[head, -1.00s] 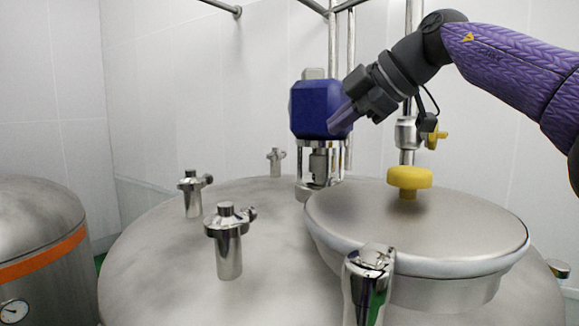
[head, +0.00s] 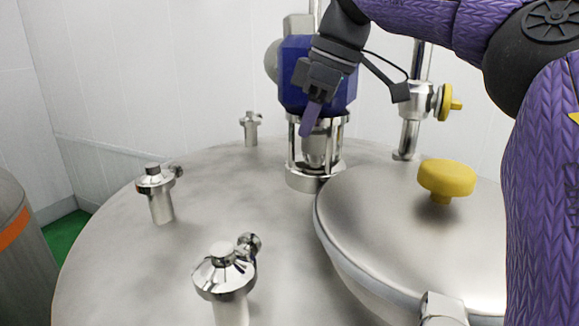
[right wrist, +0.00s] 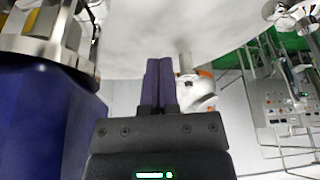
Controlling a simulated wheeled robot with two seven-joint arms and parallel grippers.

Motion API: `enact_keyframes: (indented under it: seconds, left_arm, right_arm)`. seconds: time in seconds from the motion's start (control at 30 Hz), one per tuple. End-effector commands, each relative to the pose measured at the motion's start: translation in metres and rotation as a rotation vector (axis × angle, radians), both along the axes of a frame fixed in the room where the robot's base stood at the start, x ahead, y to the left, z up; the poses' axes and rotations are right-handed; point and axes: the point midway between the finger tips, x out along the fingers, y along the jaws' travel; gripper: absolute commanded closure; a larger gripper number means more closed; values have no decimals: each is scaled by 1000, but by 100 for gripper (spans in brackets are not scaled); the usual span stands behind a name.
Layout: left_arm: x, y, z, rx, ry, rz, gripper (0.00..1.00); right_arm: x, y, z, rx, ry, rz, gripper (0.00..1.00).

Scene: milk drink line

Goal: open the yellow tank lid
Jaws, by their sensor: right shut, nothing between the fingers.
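The tank lid (head: 400,245) is a round steel cover on the right of the large tank in the head view. It lies closed, with a yellow knob (head: 447,177) on top. A steel clamp (head: 443,308) sits at the lid's near rim. My right gripper (head: 309,120) is up and left of the knob, in front of the blue motor, pointing down. It is shut and empty, apart from the lid. The right wrist view shows its two purple fingers (right wrist: 158,85) together. My left gripper is not in view. My right arm hides part of the lid's right side.
The blue motor (head: 295,75) on its steel mount stands close behind the right gripper. Several steel fittings rise from the tank top, one near the front (head: 222,275). A steel pipe with a yellow-handled valve (head: 447,103) stands behind the lid.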

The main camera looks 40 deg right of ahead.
Motion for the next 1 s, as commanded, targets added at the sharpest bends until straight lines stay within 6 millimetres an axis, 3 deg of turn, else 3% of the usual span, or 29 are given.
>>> enact_keyframes:
  seconds: [0.17,0.57,0.8,1.0]
  left_arm:
    - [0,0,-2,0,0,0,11]
    - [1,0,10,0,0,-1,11]
    - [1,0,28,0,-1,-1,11]
    - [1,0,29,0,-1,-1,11]
  right_arm:
    - [4,3,-17,1,1,3,100]
    - [26,21,-95,3,1,3,100]
    - [-1,-1,-92,2,-5,-1,100]
    - [-6,-4,-95,-1,-4,0,100]
